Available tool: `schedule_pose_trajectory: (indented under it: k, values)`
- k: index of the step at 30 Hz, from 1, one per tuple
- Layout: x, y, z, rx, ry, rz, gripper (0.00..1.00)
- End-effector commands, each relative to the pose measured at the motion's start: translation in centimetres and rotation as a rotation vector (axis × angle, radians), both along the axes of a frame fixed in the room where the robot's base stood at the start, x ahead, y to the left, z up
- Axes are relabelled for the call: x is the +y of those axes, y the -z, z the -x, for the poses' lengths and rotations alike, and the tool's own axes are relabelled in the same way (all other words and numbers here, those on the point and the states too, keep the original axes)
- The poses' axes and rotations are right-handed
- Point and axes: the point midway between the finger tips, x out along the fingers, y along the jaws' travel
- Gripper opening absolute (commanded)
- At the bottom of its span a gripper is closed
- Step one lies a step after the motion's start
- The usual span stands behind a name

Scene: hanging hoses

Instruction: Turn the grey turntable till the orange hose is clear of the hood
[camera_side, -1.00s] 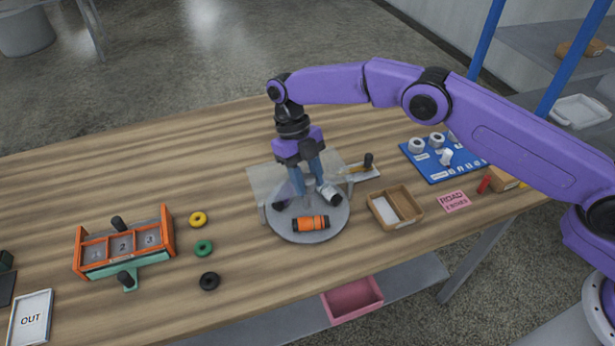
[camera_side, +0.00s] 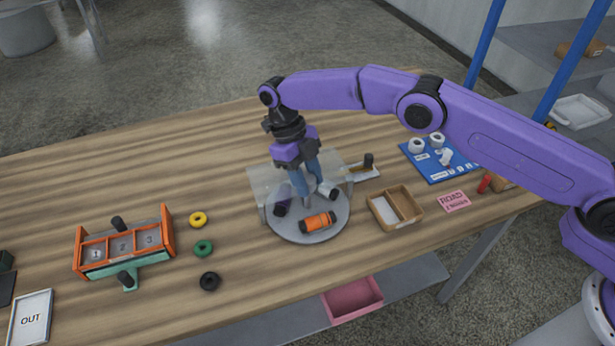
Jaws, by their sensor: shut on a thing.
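The round grey turntable (camera_side: 294,232) sits on the table under a clear hood (camera_side: 262,180) that covers its back part. The short orange hose piece (camera_side: 318,222), with dark ends, lies on the front right of the turntable. In the picture it is in front of the hood's front edge, and no part of it looks covered. A dark purple piece (camera_side: 283,207) lies at the left and a white-grey piece (camera_side: 329,190) at the back right. My gripper (camera_side: 308,196) points down over the middle, shut on what looks like the turntable's grey post; the fingertips' contact is partly hidden.
A wooden tray (camera_side: 372,210) stands close to the right of the turntable. A small board with a dark knob (camera_side: 368,161) is behind right. Yellow (camera_side: 198,219), green (camera_side: 203,248) and black (camera_side: 209,281) rings and an orange-green rack (camera_side: 84,258) are to the left.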

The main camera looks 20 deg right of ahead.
Motion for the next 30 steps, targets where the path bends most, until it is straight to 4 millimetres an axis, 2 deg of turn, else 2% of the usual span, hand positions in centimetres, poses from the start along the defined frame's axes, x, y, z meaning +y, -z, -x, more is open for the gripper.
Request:
schedule_pose_trajectory:
  k: [8,9,11,22,30]
  values:
    - [0.0,-0.2,-0.1,-0.004,0.0,-0.003,0.0]
    - [0.0,-0.2,-0.1,-0.005,0.0,-0.003,0.45]
    - [0.0,-0.2,-0.1,-0.004,0.0,-0.003,0.63]
    - [0.0,-0.4,-0.1,-0.003,0.0,-0.002,0.63]
    - [-0.2,-3.7,0.2,-0.003,0.0,-0.002,0.63]
